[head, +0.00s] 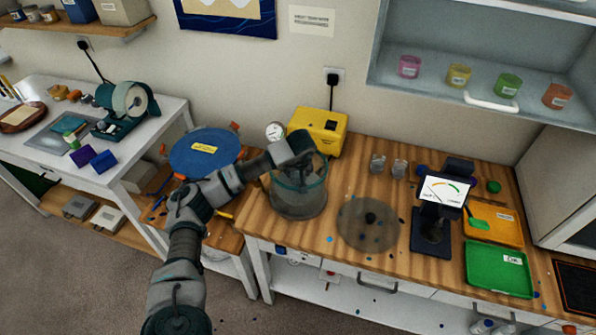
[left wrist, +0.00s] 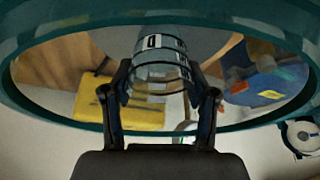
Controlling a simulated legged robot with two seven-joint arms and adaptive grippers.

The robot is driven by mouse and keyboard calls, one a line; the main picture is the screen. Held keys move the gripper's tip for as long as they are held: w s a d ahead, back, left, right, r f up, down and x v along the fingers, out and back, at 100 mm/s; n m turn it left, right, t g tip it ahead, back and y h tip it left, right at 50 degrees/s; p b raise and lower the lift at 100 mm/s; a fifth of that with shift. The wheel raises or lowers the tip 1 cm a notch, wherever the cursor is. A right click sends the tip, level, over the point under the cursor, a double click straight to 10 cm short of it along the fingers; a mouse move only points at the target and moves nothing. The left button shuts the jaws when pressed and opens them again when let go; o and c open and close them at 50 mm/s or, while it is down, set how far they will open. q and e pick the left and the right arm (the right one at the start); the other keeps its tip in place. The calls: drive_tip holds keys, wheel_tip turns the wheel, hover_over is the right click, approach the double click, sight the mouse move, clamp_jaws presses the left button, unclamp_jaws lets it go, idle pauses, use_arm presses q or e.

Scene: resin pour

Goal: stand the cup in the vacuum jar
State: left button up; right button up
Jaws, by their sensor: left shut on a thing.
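The vacuum jar (head: 300,200) is a clear round vessel with a teal rim, standing open on the wooden bench in the head view. My left gripper (head: 303,163) reaches down over its mouth. In the left wrist view the gripper (left wrist: 160,95) is shut on a clear cup (left wrist: 153,70) with dark rings and a small label. The jar's teal rim (left wrist: 60,118) surrounds the cup in that view. The cup is hard to make out in the head view, and I cannot tell whether its base touches the jar floor. My right gripper is out of view.
A round lid (head: 357,235) with a black knob lies right of the jar. A yellow pump (head: 319,126) and a gauge (head: 275,131) stand behind it. Two small clear cups (head: 378,165), a meter (head: 443,191) and orange and green trays (head: 498,270) are further right.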

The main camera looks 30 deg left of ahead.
use_arm(q)
drive_tip(key=shift+f, duration=0.45)
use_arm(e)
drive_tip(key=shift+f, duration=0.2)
use_arm(q)
drive_tip(key=o, duration=1.3)
drive_tip(key=shift+c, duration=0.2)
drive_tip(key=shift+r, duration=0.2)
wheel_tip(320, 180, up, 2)
drive_tip(key=shift+r+p, duration=0.2)
drive_tip(key=shift+p, duration=0.6)
wheel_tip(320, 180, up, 10)
drive_tip(key=p, duration=0.7)
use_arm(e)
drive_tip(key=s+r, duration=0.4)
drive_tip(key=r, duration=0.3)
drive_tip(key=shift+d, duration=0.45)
